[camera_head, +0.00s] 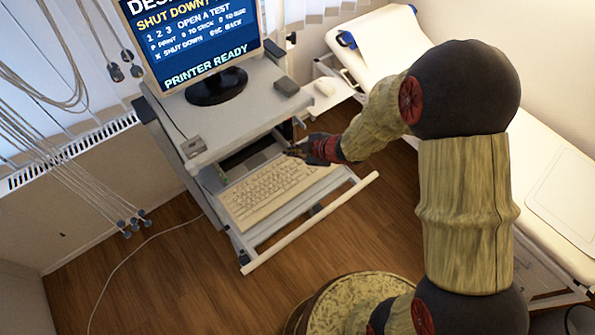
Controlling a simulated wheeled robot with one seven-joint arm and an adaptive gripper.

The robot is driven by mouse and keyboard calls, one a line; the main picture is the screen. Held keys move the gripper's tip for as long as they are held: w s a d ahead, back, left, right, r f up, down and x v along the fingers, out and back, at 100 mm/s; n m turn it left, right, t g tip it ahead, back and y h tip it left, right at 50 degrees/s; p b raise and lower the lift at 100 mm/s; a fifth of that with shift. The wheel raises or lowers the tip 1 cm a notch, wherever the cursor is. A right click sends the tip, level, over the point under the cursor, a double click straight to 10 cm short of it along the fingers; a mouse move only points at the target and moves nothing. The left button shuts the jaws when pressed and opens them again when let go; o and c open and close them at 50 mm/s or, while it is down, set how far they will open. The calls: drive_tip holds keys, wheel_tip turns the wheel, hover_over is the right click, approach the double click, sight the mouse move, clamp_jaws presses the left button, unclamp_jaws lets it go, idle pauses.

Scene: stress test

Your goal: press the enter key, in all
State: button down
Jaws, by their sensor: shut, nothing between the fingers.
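A beige keyboard (268,190) lies on the pull-out shelf (300,205) of a grey computer cart. Its single key labels are too small to read, so I cannot pick out the enter key. My gripper (292,152) is shut and empty. It appears over the back right part of the keyboard, near its rear edge; I cannot tell whether it touches a key. The monitor (195,45) above shows a blue screen with "SHUT DOWN", "OPEN A TEST" and "PRINTER READY".
The cart's upper shelf (235,112) stands just behind and above the keyboard, with a small dark box (286,86) on it. A white mouse (324,86) lies on a side shelf. A padded couch (545,150) is at the right. Cables (75,160) hang at the left.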

sight(294, 172)
drive_tip(key=shift+s, duration=0.15)
drive_tip(key=shift+f, duration=0.1)
wheel_tip(294, 172, down, 9)
drive_tip(key=b, duration=0.8)
drive_tip(key=shift+r, duration=0.2)
idle(1.1)
drive_tip(key=shift+f+b, duration=0.3)
drive_tip(key=shift+f, duration=0.1)
drive_tip(key=shift+f, duration=0.35)
idle(0.6)
drive_tip(key=shift+r, duration=0.15)
drive_tip(key=shift+r+p, duration=0.55)
drive_tip(key=shift+r, duration=0.15)
